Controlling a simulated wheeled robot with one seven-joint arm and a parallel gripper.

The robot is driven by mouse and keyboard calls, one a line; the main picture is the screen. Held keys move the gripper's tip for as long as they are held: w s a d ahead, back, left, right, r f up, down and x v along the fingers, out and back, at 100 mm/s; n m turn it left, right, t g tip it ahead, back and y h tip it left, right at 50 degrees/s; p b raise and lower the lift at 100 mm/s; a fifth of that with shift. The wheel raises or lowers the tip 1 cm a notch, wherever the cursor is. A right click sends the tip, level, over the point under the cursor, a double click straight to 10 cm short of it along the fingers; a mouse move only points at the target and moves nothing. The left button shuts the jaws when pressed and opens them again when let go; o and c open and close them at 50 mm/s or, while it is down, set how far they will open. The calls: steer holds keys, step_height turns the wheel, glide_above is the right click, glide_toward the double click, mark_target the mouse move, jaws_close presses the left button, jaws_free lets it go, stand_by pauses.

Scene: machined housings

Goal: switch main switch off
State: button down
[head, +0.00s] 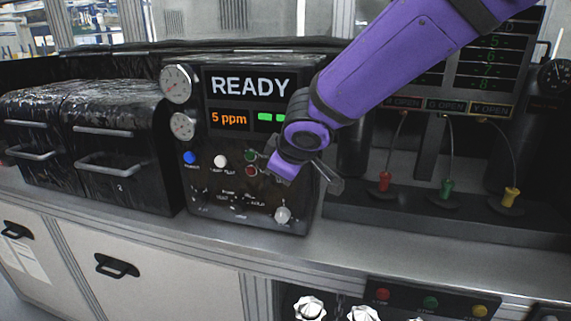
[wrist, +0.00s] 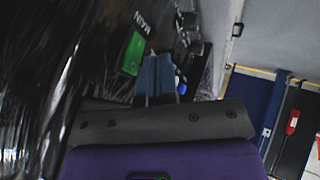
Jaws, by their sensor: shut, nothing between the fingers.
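The main switch shows in the wrist view as a green part (wrist: 133,53) on a dark panel, beside a label reading MAIN (wrist: 144,22). I cannot tell which way it is set. My gripper (wrist: 155,78) is shut and empty, its fingers close to the green part in that view; I cannot tell whether they touch. In the head view my gripper (head: 333,180) is at the right side of the black control box (head: 245,185), whose display reads READY. The main switch cannot be made out in the head view.
Two gauges, a blue button (head: 190,157), a white button (head: 220,161) and a knob (head: 282,214) are on the box front. Black drawer units (head: 120,150) stand left. Red, green and yellow valve fittings (head: 445,188) stand right. Bare counter (head: 330,240) lies in front.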

steer(key=shift+w+d+r, duration=0.1)
steer(key=shift+w+d, duration=0.1)
steer(key=shift+w, duration=0.35)
steer(key=shift+w+d+r, duration=0.1)
steer(key=shift+w+d, duration=0.1)
steer(key=shift+w, duration=0.35)
steer(key=shift+w+d+r, duration=0.1)
steer(key=shift+w+d, duration=0.05)
steer(key=shift+w, duration=0.15)
steer(key=shift+r, duration=0.1)
steer(key=shift+r, duration=0.75)
steer(key=shift+w, duration=0.1)
